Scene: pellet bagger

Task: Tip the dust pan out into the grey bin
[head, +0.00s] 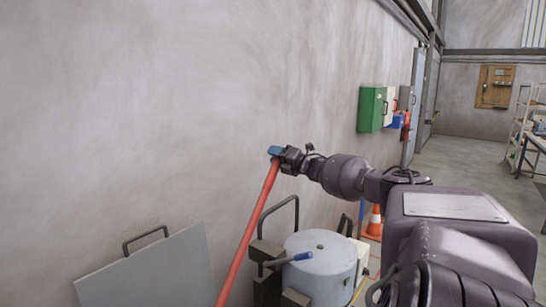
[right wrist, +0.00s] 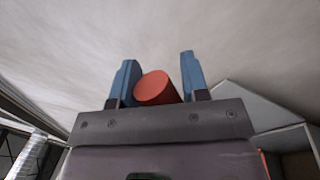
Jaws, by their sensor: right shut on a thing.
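My right gripper (head: 276,152) reaches in from the right in the head view, in front of the wall. It is shut on the top end of a red pole (head: 250,225), which slants down and left out of the picture. In the right wrist view the round red end (right wrist: 155,88) sits between the blue fingers (right wrist: 160,78). The pole's lower end is out of view, so I cannot see the dust pan or what it holds. I cannot make out a grey bin for certain. My left gripper is not in view.
A grey panel with a dark handle (head: 150,268) stands at the lower left. A grey cylindrical machine (head: 325,265) with a blue-gripped lever (head: 300,257) is below my arm. An orange cone (head: 375,222) and a green wall box (head: 371,109) are beyond. Open floor lies at the back right.

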